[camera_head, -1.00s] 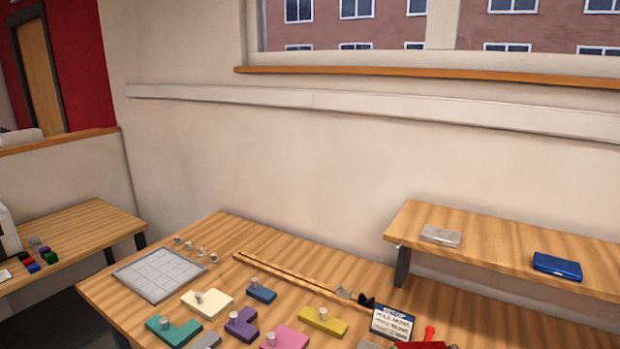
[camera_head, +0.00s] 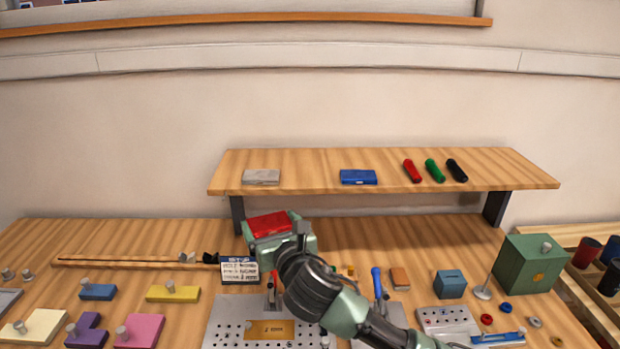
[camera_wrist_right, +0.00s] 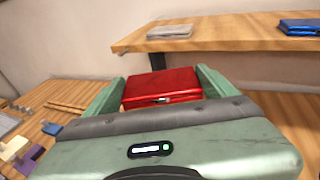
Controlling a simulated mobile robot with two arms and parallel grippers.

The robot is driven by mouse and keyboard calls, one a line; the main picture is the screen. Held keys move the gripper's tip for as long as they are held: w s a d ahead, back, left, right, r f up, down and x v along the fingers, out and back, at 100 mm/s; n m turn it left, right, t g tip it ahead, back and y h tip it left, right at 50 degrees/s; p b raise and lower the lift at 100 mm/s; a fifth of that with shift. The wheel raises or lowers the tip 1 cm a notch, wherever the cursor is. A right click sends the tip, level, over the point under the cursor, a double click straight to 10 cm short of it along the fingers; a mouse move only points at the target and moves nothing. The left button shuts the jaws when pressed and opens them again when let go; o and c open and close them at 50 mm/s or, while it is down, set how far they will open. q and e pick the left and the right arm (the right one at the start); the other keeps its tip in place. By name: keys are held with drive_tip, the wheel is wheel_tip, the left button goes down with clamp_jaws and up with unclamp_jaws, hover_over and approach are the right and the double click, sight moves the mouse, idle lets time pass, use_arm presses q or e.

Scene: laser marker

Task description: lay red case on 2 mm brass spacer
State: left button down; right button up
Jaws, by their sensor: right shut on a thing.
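The red case (camera_head: 269,225) is between the fingers of my right gripper (camera_head: 272,232), held above the table in front of the raised shelf. In the right wrist view the red case (camera_wrist_right: 161,88) lies flat between the two green fingers, its clasp facing the camera. The brass spacer (camera_head: 270,330) lies on a perforated metal plate (camera_head: 222,325) at the bottom of the head view, below my right gripper and apart from the case. Its marking appears to read 2 mm. My left gripper is not in view.
A raised wooden shelf (camera_head: 300,178) stands behind, holding a grey case (camera_head: 261,177), a blue case (camera_head: 358,177) and red, green and black handles. Coloured puzzle pieces lie left; a green box (camera_head: 530,263) stands right.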

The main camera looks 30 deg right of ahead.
drive_tip(key=w+d+r+m+g+h, duration=0.1)
drive_tip(key=w+d+r+m+h, duration=0.1)
drive_tip(key=d+r, duration=0.6)
drive_tip(key=w+d+r+m+g+h+p, duration=0.1)
drive_tip(key=w+d+r, duration=0.6)
drive_tip(key=r, duration=0.7)
drive_tip(key=d+m+h, duration=0.1)
drive_tip(key=h, duration=0.1)
drive_tip(key=shift+d+r+h, duration=0.15)
drive_tip(key=shift+d+h, duration=0.2)
drive_tip(key=shift+h, duration=0.05)
drive_tip(key=p, duration=0.3)
hover_over(312, 183)
wheel_tip(312, 183, down, 16)
drive_tip(key=shift+r, duration=0.1)
wheel_tip(312, 183, down, 3)
drive_tip(key=shift+f+p, duration=0.1)
drive_tip(key=shift+p, duration=0.55)
drive_tip(key=shift+f, duration=0.3)
